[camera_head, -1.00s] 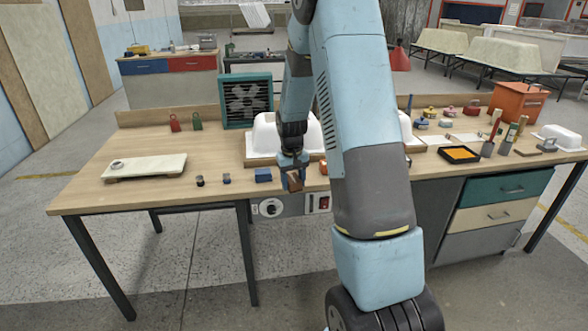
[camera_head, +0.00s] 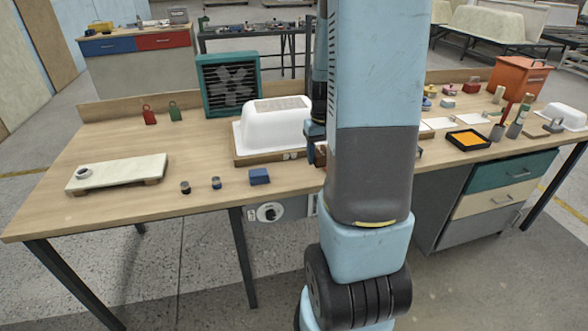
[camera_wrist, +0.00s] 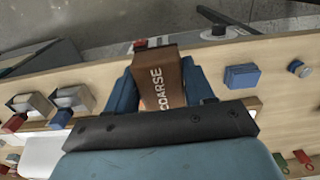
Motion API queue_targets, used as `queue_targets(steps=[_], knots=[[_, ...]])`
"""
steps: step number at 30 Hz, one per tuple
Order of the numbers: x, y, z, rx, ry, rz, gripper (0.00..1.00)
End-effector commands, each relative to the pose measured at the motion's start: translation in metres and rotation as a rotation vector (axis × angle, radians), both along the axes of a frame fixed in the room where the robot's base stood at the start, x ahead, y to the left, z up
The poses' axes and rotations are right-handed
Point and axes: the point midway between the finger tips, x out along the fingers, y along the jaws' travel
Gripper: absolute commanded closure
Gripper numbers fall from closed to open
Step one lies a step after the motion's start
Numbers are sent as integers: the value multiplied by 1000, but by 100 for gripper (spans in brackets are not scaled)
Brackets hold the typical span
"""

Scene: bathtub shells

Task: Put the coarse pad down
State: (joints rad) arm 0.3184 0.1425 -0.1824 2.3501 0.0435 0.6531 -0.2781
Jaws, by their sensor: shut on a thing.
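The coarse pad is a brown block with the word COARSE on it. In the wrist view the coarse pad (camera_wrist: 158,80) sits between the two blue fingers of my gripper (camera_wrist: 160,88), which is shut on it. In the head view my gripper (camera_head: 316,145) is at the right end of the white tub shell, partly hidden behind my arm, and only a brown sliver of the pad (camera_head: 321,154) shows. The pad appears near the front edge of the wooden bench (camera_head: 130,200). I cannot tell its height above the bench top.
A blue block (camera_head: 259,177) and two small cylinders (camera_head: 216,183) stand along the front edge. The white tub shell (camera_head: 272,128) sits behind them. A pale board (camera_head: 117,172) lies at left. At right are a black tray with orange contents (camera_head: 468,139) and several tools.

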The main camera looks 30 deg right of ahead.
Motion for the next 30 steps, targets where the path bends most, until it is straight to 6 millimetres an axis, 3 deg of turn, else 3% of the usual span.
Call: queue_targets(steps=[12, 21, 30], knots=[[74, -2, -38, 1, 3, -26, 76], [105, 2, -78, 0, 2, -26, 76], [116, 4, -91, 0, 2, -26, 76]])
